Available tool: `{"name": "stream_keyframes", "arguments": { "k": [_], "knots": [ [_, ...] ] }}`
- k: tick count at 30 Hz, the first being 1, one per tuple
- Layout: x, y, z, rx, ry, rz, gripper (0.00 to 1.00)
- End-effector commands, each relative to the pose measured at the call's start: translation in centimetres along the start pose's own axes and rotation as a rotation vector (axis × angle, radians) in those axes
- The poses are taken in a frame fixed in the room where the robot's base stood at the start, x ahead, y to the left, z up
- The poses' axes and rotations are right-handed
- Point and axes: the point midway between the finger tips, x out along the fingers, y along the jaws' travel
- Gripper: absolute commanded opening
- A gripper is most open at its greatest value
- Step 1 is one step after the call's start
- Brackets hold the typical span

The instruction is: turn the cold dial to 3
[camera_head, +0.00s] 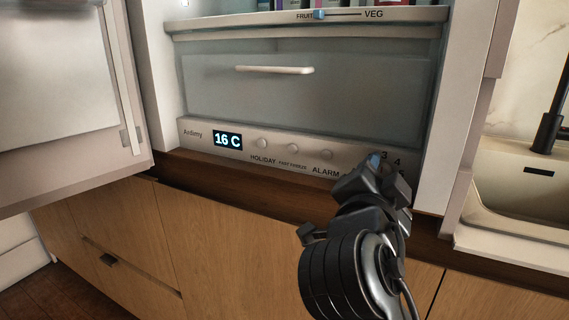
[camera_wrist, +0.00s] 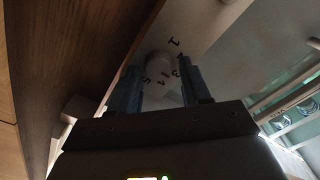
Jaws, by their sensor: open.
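The cold dial (camera_wrist: 158,64) is a pale round knob on the fridge's lower control panel (camera_head: 228,158). Dark numerals circle it in the wrist view, among them 1, 3, 4 and 5. In the wrist view my gripper (camera_wrist: 160,72) is open, with one dark blue finger on each side of the dial. I cannot tell whether the fingers touch it. The dial's pointer is not clear, so its setting cannot be read.
The panel has a display (camera_head: 228,140) reading 16 C and several round buttons (camera_head: 294,148). A drawer (camera_head: 275,90) with a pale handle is above. The open fridge door (camera_head: 65,90) stands left. Wooden cabinets (camera_head: 225,235) are below, a sink (camera_head: 525,185) right.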

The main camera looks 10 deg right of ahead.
Motion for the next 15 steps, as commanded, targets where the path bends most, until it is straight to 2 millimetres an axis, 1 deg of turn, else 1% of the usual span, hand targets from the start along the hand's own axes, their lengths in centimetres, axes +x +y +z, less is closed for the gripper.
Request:
{"name": "stream_keyframes", "arguments": {
  "k": [1, 5, 15],
  "knots": [
    [0.09, 0.33, 0.19, -0.011, -0.004, 0.010, 0.58],
    [0.09, 0.21, 0.06, -0.046, -0.006, 0.011, 0.58],
    [0.10, 0.00, -0.21, -0.220, -0.006, 0.013, 0.58]
  ]
}}
